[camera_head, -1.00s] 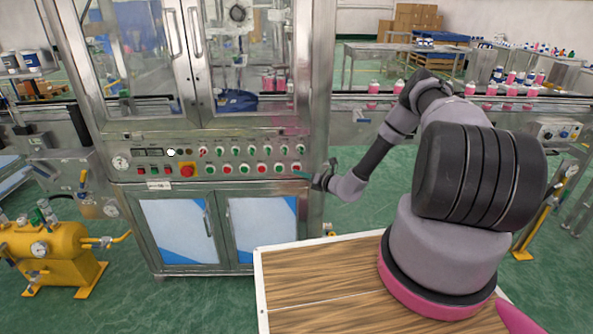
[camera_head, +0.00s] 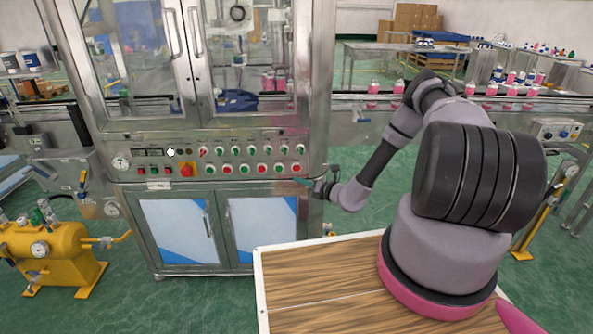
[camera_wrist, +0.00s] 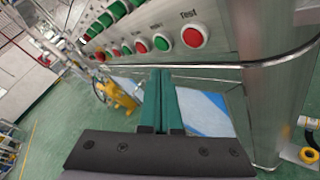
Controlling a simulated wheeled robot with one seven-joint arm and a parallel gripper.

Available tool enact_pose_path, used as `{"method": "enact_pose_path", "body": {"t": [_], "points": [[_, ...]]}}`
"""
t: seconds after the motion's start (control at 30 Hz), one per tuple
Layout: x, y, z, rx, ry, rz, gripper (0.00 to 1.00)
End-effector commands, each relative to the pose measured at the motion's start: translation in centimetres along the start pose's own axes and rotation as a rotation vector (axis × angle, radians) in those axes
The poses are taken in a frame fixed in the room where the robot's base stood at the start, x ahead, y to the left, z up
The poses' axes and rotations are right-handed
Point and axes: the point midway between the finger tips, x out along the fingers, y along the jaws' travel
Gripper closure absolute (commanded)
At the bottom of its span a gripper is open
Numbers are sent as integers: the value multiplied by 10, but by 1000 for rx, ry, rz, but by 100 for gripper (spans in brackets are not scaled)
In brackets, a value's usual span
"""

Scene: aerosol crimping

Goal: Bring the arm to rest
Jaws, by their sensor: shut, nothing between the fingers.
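My gripper (camera_head: 303,182) is at the right end of the machine's control panel (camera_head: 225,167), just below the lower row of buttons. Its green fingers are shut with nothing between them. In the wrist view the shut fingers (camera_wrist: 161,98) point toward the steel front, below the red button marked "Test" (camera_wrist: 193,37). A small gap seems to lie between the fingertips and the panel. My arm is bent, with its elbow up and the forearm sloping down to the gripper.
A steel cabinet with glass doors (camera_head: 130,55) stands ahead. A conveyor (camera_head: 380,98) with pink bottles runs behind my arm. A yellow tank (camera_head: 45,245) stands at the lower left. A wooden-topped surface (camera_head: 320,275) lies in front. Green floor is free right of the cabinet.

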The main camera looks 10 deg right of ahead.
Motion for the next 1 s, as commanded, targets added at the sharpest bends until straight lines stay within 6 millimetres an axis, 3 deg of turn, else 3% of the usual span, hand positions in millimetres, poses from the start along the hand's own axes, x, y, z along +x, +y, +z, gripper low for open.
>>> {"method": "enact_pose_path", "body": {"t": [0.33,0.47,0.57,0.77,1.0], "points": [[0,0,0,-1,1,0,100],[2,8,11,-36,10,29,100],[3,30,36,-123,38,96,100],[-4,105,100,-411,141,309,100],[-36,195,154,-778,289,533,100]]}}
